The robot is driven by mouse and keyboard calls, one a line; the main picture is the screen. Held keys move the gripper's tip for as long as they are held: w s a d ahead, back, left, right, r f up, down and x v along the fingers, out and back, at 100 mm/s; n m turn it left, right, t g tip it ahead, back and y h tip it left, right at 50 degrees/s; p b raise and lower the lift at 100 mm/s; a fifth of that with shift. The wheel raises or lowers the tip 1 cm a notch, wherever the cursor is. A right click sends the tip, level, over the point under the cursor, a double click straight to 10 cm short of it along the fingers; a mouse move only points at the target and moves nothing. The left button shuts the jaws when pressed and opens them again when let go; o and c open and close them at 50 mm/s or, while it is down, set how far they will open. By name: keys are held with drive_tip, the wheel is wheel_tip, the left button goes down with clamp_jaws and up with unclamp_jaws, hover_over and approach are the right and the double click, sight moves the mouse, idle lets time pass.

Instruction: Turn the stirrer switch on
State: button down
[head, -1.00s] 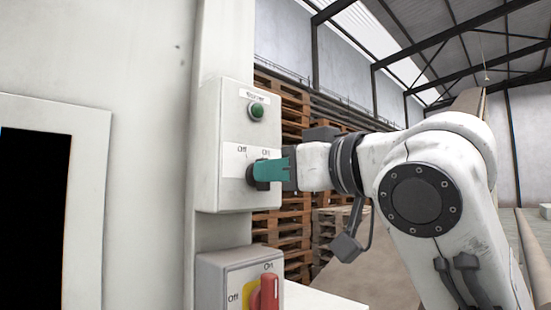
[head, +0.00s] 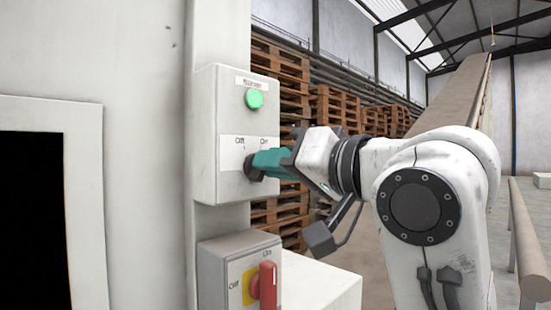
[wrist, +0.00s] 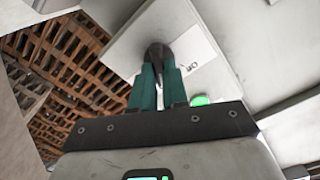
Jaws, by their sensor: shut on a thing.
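The stirrer switch box (head: 206,150) is a pale box on the white column in the head view. Its black rotary knob (head: 251,170) sits below an Off/On label. The green lamp (head: 254,99) above the label is lit bright, and it also shows in the wrist view (wrist: 201,100). My gripper (head: 262,164) has teal fingers shut on the knob. In the wrist view the two fingers (wrist: 158,78) close around the dark knob (wrist: 158,52), and the wrist is rolled relative to the box. The fingers partly hide the knob, so its exact pointer direction is hard to read.
Below is a grey box with a red handle (head: 268,285) on a yellow plate, also marked Off and On. A dark panel (head: 35,215) is at the left. Stacked wooden pallets (head: 280,65) stand behind. A conveyor (head: 455,100) rises at the back right.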

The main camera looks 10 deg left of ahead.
idle(0.3)
drive_tip(key=c, duration=1.1)
unclamp_jaws()
drive_tip(key=shift+c, duration=0.2)
drive_tip(key=b+v, duration=0.2)
drive_tip(key=v, duration=0.8)
drive_tip(key=shift+s+d, duration=0.25)
drive_tip(key=shift+d, duration=0.1)
